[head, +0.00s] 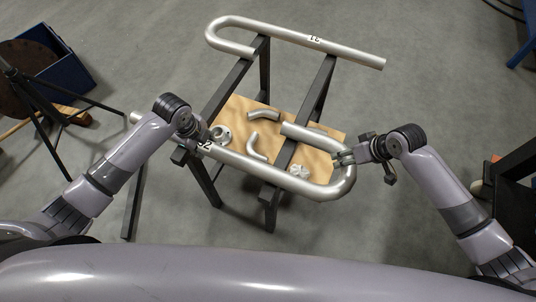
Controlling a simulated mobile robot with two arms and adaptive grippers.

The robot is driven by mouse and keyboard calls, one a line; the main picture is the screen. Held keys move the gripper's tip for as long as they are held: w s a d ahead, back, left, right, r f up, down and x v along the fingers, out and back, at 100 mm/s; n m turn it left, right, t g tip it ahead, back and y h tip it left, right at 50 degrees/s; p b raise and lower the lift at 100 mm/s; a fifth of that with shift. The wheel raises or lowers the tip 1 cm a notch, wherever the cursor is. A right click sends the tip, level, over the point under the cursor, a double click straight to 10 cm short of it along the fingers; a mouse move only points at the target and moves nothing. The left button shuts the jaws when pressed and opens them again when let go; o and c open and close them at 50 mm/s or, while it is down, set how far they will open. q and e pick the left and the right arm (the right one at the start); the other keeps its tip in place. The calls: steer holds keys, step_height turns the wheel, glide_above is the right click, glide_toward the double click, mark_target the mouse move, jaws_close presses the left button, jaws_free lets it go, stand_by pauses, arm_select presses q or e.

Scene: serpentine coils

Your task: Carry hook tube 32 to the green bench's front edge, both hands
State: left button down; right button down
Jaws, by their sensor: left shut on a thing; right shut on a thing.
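Hook tube 32 (262,173) is a silver J-shaped tube in the head view. Its long leg slants from the left down to the right, and its bend is at the right, with the short leg turned back over the rack. Part of a label, ending in 2, shows beside my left gripper. My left gripper (192,146) is shut on the long leg near that label. My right gripper (345,157) is shut on the tube at the bend. I cannot tell whether the tube touches the rack bars. No green bench shows.
A dark rack (228,88) holds another hooked tube (295,37) across its far end. Its wooden shelf (238,107) carries elbows and flanges. A blue bin (70,72) and a dark round-topped stand (18,97) are left. Dark furniture (515,165) is right. Grey floor lies between.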

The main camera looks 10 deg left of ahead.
steer(key=shift+d, duration=0.1)
